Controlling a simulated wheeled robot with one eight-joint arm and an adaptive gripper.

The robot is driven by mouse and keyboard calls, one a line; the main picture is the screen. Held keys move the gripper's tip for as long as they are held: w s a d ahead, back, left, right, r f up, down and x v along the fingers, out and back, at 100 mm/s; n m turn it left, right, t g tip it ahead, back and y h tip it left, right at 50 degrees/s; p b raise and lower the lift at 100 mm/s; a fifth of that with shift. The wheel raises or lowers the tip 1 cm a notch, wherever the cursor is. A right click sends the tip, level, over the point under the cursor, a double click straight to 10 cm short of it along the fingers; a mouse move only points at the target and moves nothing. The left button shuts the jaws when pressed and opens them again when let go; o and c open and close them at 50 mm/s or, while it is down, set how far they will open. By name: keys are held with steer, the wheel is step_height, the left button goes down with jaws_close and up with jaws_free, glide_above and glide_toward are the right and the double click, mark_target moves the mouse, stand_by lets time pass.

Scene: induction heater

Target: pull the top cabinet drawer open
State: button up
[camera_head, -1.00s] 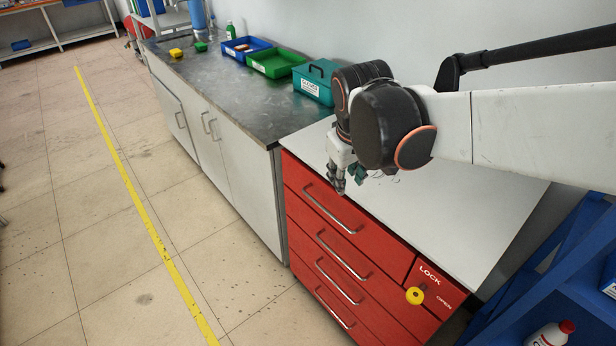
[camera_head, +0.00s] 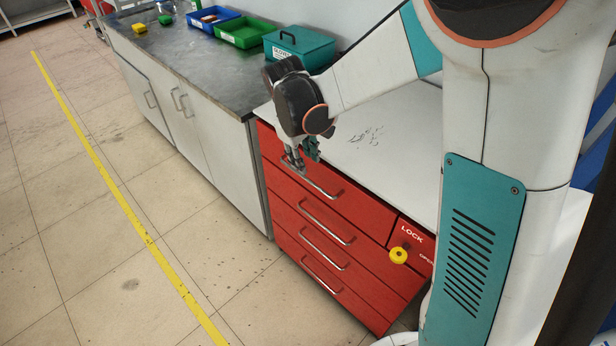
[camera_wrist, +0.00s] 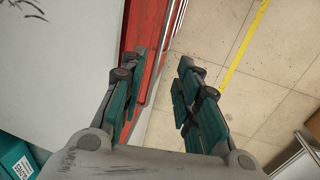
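The red drawer cabinet (camera_head: 285,222) stands under a white top. Its top drawer (camera_head: 362,214) looks shut, its face in line with the drawers below. The top drawer's silver handle (camera_head: 324,187) is partly covered by my gripper (camera_head: 299,160) at its left end. In the wrist view my gripper (camera_wrist: 162,92) is open. One finger is over the red drawer front and the other over the floor. A silver bar (camera_wrist: 172,42) runs between them, closer to the left finger. I cannot tell whether either finger touches it.
A teal box (camera_head: 300,48), a green tray (camera_head: 243,32) and a blue tray (camera_head: 212,18) stand on the grey counter (camera_head: 190,55). The floor (camera_head: 190,225) before the cabinet is clear.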

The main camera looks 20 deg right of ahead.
mark_target(310, 181)
steer(key=b+x, duration=0.2)
steer(key=x, duration=0.7)
steer(key=shift+b, duration=0.35)
steer(key=shift+r, duration=0.1)
steer(key=shift+c, duration=0.2)
jaws_close()
